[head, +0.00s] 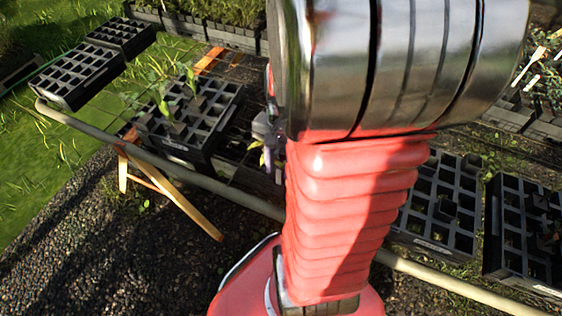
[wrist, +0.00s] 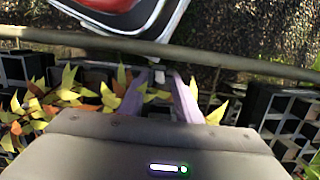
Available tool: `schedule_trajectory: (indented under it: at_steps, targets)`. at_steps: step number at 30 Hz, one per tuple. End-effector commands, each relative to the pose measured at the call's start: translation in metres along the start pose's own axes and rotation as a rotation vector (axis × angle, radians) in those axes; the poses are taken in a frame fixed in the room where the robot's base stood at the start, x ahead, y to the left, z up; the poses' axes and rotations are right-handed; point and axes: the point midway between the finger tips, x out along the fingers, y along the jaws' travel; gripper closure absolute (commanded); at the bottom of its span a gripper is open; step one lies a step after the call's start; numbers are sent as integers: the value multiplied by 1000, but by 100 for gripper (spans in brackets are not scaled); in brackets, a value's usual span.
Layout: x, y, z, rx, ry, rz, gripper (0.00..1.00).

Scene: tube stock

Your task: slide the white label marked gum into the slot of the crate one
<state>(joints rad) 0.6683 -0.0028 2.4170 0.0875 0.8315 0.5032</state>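My gripper (wrist: 160,82) points down in the wrist view, its two purplish fingers apart with leaves showing between them. A small pale piece (wrist: 158,75) shows between the fingertips; I cannot tell what it is. In the head view, part of the gripper (head: 268,135) shows left of my red arm, beside a black celled crate (head: 190,160) with seedlings. This crate has a small pale strip on its front; no writing is readable. White labels (head: 533,62) stand among plants at the far right. I cannot tell which is marked gum, or which crate is one.
Other black celled crates stand right of my arm (head: 440,200) and at the right edge (head: 520,235). Two more sit at the upper left (head: 75,75). A long rail (head: 160,155) runs along the bench front, with a wooden trestle leg (head: 180,195) below. Gravel lies in front.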

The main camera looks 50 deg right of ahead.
Motion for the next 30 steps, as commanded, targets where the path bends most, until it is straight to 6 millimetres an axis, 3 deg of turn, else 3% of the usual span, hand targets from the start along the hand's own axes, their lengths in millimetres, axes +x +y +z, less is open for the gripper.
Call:
schedule_trajectory:
  at_steps: [5, 11, 30]
  targets:
    - [-2, 0, 0, 0, 1, -1, 70]
    - [-19, -1, -1, 0, 4, -3, 70]
    - [-123, -3, -2, 0, 2, -1, 70]
